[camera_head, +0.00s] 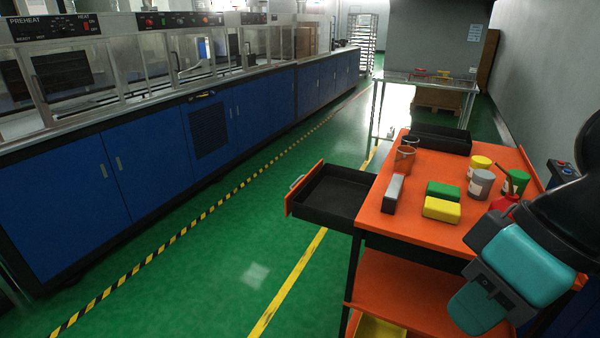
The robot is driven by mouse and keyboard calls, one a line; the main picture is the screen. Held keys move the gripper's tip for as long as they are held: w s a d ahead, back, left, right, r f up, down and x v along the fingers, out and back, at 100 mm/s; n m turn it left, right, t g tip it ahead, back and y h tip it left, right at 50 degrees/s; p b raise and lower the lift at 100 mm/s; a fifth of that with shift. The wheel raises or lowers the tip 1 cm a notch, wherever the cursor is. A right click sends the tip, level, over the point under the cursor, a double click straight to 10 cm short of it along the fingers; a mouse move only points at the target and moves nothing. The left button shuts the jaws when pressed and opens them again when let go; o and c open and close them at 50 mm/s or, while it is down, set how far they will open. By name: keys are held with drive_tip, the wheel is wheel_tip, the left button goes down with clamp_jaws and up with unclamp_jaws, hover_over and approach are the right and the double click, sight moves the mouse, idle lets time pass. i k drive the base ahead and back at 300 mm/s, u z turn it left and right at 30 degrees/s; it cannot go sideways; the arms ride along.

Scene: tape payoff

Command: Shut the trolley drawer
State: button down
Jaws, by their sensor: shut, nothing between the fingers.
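The orange trolley (400,217) stands at the right. Its black drawer (335,197) sticks out from the trolley's left side, open and empty. The drawer has an orange front (303,189) with a small grey handle (297,182) at its far left end. My arm's black and teal links reach in at the right and cover the right part of the trolley. I see no gripper fingers in this view.
On the trolley top are a black tray (440,138), several cans, a green block (443,189), a yellow block (441,209) and a grey metal piece (393,193). Green floor is clear left of the drawer. Blue cabinets (150,160) line the left; a metal table (425,80) stands behind.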

sight(331, 196)
drive_tip(key=u, duration=2.05)
drive_tip(key=i, duration=2.1)
drive_tip(key=z, duration=2.2)
drive_tip(key=i, duration=0.4)
drive_tip(key=z, duration=0.1)
